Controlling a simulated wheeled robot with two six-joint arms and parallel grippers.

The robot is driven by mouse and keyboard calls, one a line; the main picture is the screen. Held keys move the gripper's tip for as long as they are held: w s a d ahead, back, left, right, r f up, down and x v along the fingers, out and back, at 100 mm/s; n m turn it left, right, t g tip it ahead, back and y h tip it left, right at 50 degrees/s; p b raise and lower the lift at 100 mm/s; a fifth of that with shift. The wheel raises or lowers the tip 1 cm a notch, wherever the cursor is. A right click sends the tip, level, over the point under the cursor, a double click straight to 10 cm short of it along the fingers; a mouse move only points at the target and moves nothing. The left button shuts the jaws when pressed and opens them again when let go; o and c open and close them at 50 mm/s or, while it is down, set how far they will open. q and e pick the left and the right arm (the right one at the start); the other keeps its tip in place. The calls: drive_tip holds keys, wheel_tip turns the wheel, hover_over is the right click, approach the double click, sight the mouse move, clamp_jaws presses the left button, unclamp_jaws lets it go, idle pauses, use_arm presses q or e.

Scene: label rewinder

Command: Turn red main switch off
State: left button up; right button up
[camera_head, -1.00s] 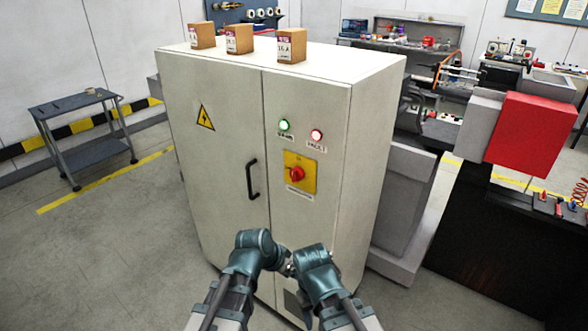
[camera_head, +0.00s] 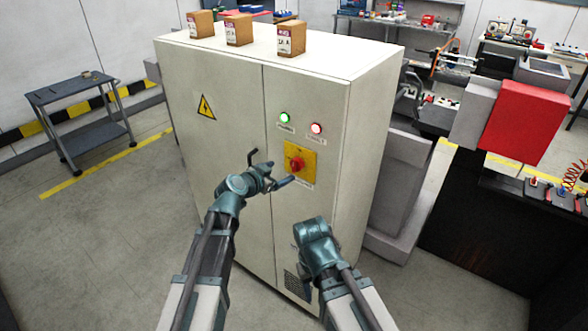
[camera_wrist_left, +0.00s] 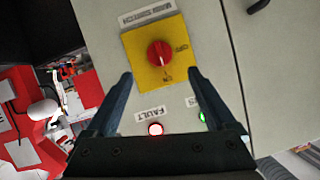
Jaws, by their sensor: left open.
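The red main switch (camera_head: 297,164) is a round knob on a yellow plate (camera_head: 306,153) on the cabinet's right door. In the left wrist view the knob (camera_wrist_left: 160,53) has a light mark towards the ON label; the OFF label is at its right.
A lit green lamp (camera_head: 285,117) and red FAULT lamp (camera_head: 316,128) sit above the switch. Several boxes stand on the cabinet (camera_head: 370,62). A cart (camera_head: 75,95) stands at left; floor there is clear.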

sight(293, 166)
use_arm(q)
drive_tip(key=b+x, duration=0.3)
drive_tip(key=x, duration=0.7)
drive_tip(key=shift+w, duration=0.15)
drive_tip(key=c, duration=1.4)
